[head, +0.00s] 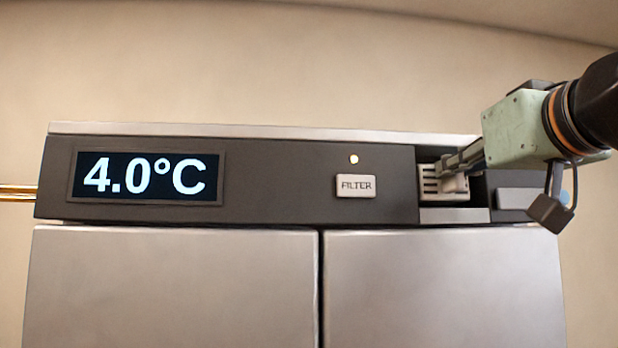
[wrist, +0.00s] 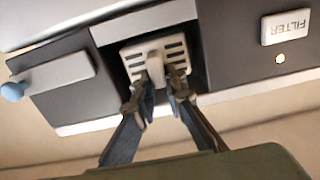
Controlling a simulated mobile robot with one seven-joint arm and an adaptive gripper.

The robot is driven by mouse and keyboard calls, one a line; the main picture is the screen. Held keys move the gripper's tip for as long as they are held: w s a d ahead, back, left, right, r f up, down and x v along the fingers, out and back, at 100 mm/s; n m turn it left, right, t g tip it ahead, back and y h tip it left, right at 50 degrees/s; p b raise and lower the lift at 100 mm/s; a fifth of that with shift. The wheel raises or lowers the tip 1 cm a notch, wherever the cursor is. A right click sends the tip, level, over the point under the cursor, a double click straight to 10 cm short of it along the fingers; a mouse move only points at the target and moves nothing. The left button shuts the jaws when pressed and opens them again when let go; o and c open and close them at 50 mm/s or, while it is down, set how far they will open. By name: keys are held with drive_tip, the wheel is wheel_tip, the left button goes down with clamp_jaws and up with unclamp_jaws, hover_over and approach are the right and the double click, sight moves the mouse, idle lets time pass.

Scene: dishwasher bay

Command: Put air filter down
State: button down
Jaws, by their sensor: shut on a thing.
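The air filter (head: 432,186) is a small pale block with dark slots. It sits in an open recess at the right of the dark top panel. In the wrist view the filter (wrist: 133,58) shows its slotted face, framed by the recess walls. My gripper (head: 464,161) reaches in from the upper right and is shut on the filter. In the wrist view its two fingers (wrist: 165,78) are at the filter's near middle part and hide some of it. How deep the filter sits in the recess is hard to tell.
A display (head: 147,176) reads 4.0°C. A FILTER button (head: 356,186) has a small lit lamp above it. A grey cover (wrist: 55,77) with a blue knob (wrist: 12,92) is beside the recess. Two metal doors (head: 170,285) are below.

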drive_tip(key=shift+s+f, duration=0.15)
drive_tip(key=shift+f, duration=0.15)
drive_tip(key=shift+s+f, duration=0.1)
drive_tip(key=shift+f, duration=0.05)
drive_tip(key=shift+s+f+b, duration=0.1)
drive_tip(key=shift+f+b, duration=0.15)
drive_tip(key=shift+b, duration=0.05)
drive_tip(key=c, duration=2)
unclamp_jaws()
drive_tip(key=shift+r, duration=0.1)
drive_tip(key=shift+o, duration=0.2)
drive_tip(key=shift+r, duration=0.15)
